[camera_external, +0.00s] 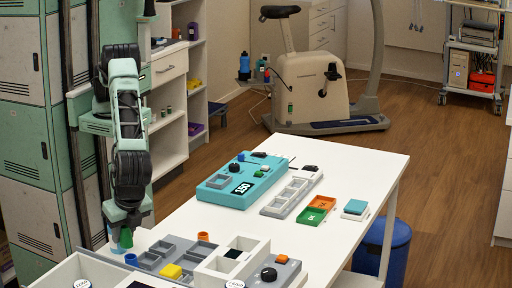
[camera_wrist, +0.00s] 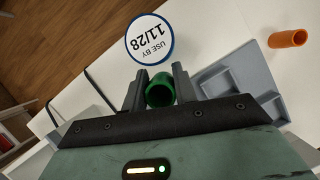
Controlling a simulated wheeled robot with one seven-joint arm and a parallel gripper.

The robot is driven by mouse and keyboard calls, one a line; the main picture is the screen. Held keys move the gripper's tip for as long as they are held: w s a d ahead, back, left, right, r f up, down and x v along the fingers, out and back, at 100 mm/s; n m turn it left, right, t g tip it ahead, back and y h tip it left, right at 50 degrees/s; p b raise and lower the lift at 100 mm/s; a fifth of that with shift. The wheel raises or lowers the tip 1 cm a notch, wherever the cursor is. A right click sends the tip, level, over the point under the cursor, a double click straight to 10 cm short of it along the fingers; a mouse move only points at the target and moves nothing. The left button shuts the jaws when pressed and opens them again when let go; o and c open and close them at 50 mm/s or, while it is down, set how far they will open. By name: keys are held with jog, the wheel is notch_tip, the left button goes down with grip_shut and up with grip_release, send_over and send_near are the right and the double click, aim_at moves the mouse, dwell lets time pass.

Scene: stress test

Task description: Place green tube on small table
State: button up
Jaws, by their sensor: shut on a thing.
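The green tube (camera_wrist: 160,92) sits between the two dark fingers of my gripper (camera_wrist: 158,88) in the wrist view, its open round end showing. In the external view my gripper (camera_external: 121,231) points down at the near left end of the white table, with the green tube (camera_external: 125,239) partly hidden at its tips. I cannot tell whether the tube is clear of the surface below. A small table-like surface (camera_external: 259,82) stands far back beside the exercise bike, bearing a blue bottle and small items. I cannot tell for sure whether it is the small table.
The long white table (camera_external: 345,165) holds a teal device (camera_external: 243,180), grey trays (camera_external: 291,198), a green tray, an orange tray and an orange tube (camera_external: 203,236). A blue tube (camera_external: 131,260) stands near my gripper. A blue bin (camera_external: 385,247) is at right. Wooden floor is open behind.

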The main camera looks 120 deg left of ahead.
aim_at(125, 244)
jog(key=shift+f+p, duration=0.4)
jog(key=shift+f, duration=1.5)
jog(key=o, duration=1)
jog(key=shift+f, duration=0.1)
jog(key=shift+o, duration=0.2)
jog(key=shift+r, duration=0.2)
jog(key=b+v, duration=0.2)
jog(key=v, duration=1)
jog(key=shift+b, duration=0.35)
